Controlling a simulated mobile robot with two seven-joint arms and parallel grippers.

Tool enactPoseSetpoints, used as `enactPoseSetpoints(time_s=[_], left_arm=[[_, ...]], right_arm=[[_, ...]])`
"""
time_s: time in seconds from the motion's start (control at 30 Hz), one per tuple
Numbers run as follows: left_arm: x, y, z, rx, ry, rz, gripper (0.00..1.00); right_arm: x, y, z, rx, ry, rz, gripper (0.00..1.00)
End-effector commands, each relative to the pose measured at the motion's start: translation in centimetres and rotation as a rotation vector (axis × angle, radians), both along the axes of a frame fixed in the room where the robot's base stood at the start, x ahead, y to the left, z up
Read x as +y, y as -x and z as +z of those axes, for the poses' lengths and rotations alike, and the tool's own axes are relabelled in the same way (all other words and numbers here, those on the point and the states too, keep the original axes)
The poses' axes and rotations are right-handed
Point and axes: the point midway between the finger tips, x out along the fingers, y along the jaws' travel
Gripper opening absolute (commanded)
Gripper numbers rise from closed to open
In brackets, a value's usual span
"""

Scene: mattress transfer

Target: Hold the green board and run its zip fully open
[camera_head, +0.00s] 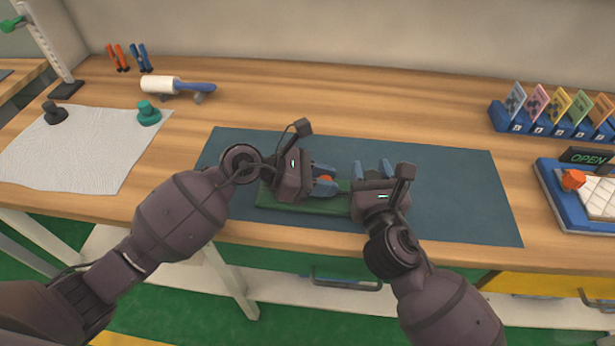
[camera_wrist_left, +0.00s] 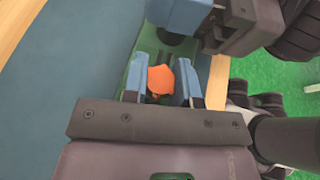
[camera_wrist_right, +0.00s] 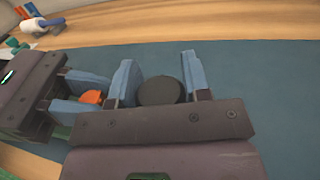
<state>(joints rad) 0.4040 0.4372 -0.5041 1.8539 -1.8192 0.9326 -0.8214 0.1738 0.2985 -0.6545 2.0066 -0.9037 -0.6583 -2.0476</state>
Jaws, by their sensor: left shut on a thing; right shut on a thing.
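The green board (camera_head: 312,207) lies on the dark blue mat near the table's front edge, largely covered by my grippers. It shows as a green strip in the left wrist view (camera_wrist_left: 148,44). My left gripper (camera_head: 325,180) is shut on the orange zip pull (camera_wrist_left: 160,79), which sits between its blue fingers. My right gripper (camera_head: 374,169), just to the right, is shut on a dark round knob (camera_wrist_right: 160,91). The two grippers are close together. The zip's track is hidden, so I cannot tell how far it is open.
The blue mat (camera_head: 455,190) is clear to the right. A grey cloth (camera_head: 75,155) with a green knob (camera_head: 149,113) lies left. Card holders (camera_head: 550,124) and a blue tray (camera_head: 560,205) are at the right.

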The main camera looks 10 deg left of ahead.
Motion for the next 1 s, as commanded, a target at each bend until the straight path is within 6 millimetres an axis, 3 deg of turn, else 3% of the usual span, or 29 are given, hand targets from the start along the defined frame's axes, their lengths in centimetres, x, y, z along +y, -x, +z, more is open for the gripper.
enactPoseSetpoints(time_s=[0.33,0.37,0.53,0.83,1.0], left_arm=[[-0.7,0.1,0.1,-0.001,0.002,-0.004,0.00],[-0.7,0.1,0.1,-0.001,0.003,-0.004,0.28],[-0.6,0.1,0.1,-0.001,0.002,-0.002,0.53],[-0.4,0.0,0.1,-0.001,0.000,0.000,0.53],[1.0,0.3,0.6,-0.001,0.000,0.001,0.53]], right_arm=[[0.2,0.1,0.1,-0.002,-0.002,0.005,0.00],[0.2,0.1,0.1,-0.002,-0.002,0.006,0.00],[0.2,0.0,0.1,-0.002,-0.002,0.004,0.00],[0.1,0.0,0.1,-0.002,-0.002,0.002,0.00],[0.1,0.0,0.1,-0.002,-0.002,0.002,0.00]])
